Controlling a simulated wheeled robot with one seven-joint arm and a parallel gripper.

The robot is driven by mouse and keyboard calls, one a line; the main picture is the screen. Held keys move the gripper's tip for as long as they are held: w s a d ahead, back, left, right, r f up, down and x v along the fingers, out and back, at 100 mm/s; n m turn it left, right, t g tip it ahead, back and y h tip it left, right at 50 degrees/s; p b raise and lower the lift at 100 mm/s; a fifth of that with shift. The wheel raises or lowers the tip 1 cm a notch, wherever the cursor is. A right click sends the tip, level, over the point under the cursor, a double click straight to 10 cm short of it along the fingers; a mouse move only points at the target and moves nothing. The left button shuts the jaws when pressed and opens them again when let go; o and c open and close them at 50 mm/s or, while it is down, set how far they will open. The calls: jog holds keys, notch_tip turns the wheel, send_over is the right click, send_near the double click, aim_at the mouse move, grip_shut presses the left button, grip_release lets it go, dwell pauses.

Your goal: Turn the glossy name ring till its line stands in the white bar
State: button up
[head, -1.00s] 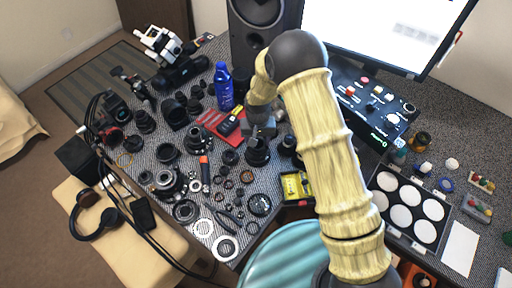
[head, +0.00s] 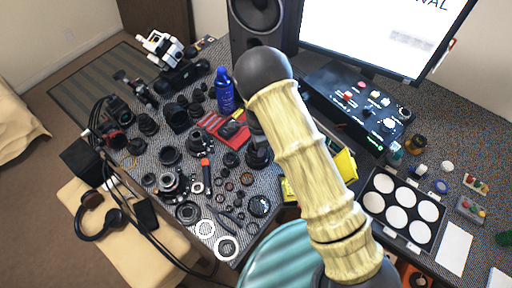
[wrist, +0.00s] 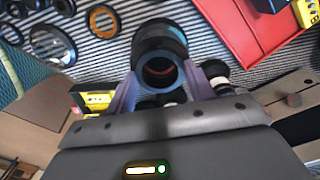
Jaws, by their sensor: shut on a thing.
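A black lens barrel (wrist: 160,42) stands between the fingers of my gripper (wrist: 161,78) in the wrist view. The gripper is shut on it. Its near round end is open, with a dark inside and a reddish glint. I cannot tell the glossy name ring apart from the rest of the barrel, and I see neither its line nor a white bar on the lens. In the head view a black lens (head: 258,152) stands on the grey mat, just left of my arm. My gripper is mostly hidden there behind my arm.
A red tray (head: 213,124) lies behind the lens and also shows in the wrist view (wrist: 245,28). Loose rings and lens parts crowd the mat to the left. A blue bottle (head: 224,90) stands behind. A black control box (head: 355,108) is right of my arm.

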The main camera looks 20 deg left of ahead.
jog(key=o, duration=1.4)
jog(key=shift+m, duration=0.4)
jog(key=shift+c, duration=0.2)
notch_tip(320, 180, up, 17)
jog(key=b, duration=0.2)
jog(key=shift+r, duration=0.2)
jog(key=s+d+r+n+t, duration=0.1)
jog(key=s+d+n, duration=0.3)
jog(key=d, duration=0.5)
jog(key=s+d+r+n, duration=0.3)
jog(key=s+d+n, duration=0.1)
jog(key=d, duration=0.6)
jog(key=s+d+r+n+t, duration=0.1)
jog(key=s+d+r+n, duration=0.2)
jog(key=d, duration=0.7)
jog(key=shift+s+d+n+t, duration=0.15)
jog(key=shift+s+n+t, duration=0.15)
jog(key=shift+s+n, duration=0.5)
